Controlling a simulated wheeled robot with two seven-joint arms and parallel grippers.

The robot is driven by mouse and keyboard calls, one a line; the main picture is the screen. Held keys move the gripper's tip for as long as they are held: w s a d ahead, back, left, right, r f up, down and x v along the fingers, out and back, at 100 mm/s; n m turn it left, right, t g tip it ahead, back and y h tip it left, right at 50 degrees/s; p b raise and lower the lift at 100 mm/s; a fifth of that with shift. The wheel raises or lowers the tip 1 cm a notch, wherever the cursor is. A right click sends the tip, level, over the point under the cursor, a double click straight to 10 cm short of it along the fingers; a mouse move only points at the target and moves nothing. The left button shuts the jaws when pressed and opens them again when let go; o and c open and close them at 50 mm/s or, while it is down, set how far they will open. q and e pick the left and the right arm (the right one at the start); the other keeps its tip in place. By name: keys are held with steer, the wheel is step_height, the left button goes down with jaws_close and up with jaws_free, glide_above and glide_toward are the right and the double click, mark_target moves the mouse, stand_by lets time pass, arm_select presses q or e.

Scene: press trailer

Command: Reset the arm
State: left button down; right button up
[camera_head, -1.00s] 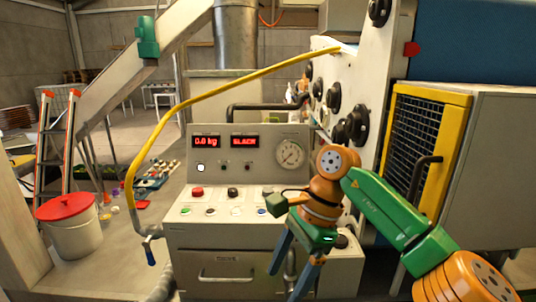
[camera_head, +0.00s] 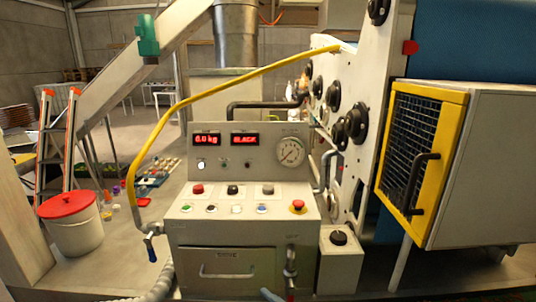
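Only a blue-grey fingertip of my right gripper (camera_head: 270,295) shows, at the bottom edge of the head view in front of the control console (camera_head: 186,262). The rest of that gripper is below the picture, so I cannot see whether it is open or shut. A thin green strip of what looks like my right arm shows at the bottom right edge. My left gripper is out of view.
The console has a red-and-yellow stop button (camera_head: 298,206), coloured buttons and a dial gauge (camera_head: 290,152). A yellow hose (camera_head: 220,82) arches above it. A yellow-framed mesh door (camera_head: 410,150) stands at right, a white bucket (camera_head: 76,232) at left. Space before the console is clear.

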steer(key=s+d+f+m+g+h, duration=0.1)
steer(key=s+d+f+m+h, duration=0.3)
steer(key=f, duration=0.4)
steer(key=s+d+f+m+g+h, duration=0.1)
steer(key=s+d+f+m+h, duration=0.1)
steer(key=s+d+f+m, duration=0.35)
steer(key=s+d+f+m+g+h, duration=0.1)
steer(key=s+d+f+m+h, duration=0.35)
steer(key=f, duration=0.55)
steer(key=s+d+f+m+g, duration=0.1)
steer(key=s+f+m+g, duration=0.1)
steer(key=s, duration=0.7)
steer(key=s+d+f+m+g+h, duration=0.1)
steer(key=s+d+f+m+g, duration=0.1)
steer(key=s, duration=0.8)
steer(key=s+d+f+m+g+h, duration=0.1)
steer(key=s+d+f+m+g, duration=0.1)
steer(key=s, duration=0.7)
step_height(320, 180, down, 3)
steer(key=shift+s+r+m+g, duration=0.1)
steer(key=shift+s+m+g, duration=0.2)
steer(key=shift+m+g, duration=0.65)
steer(key=shift+w+a, duration=0.1)
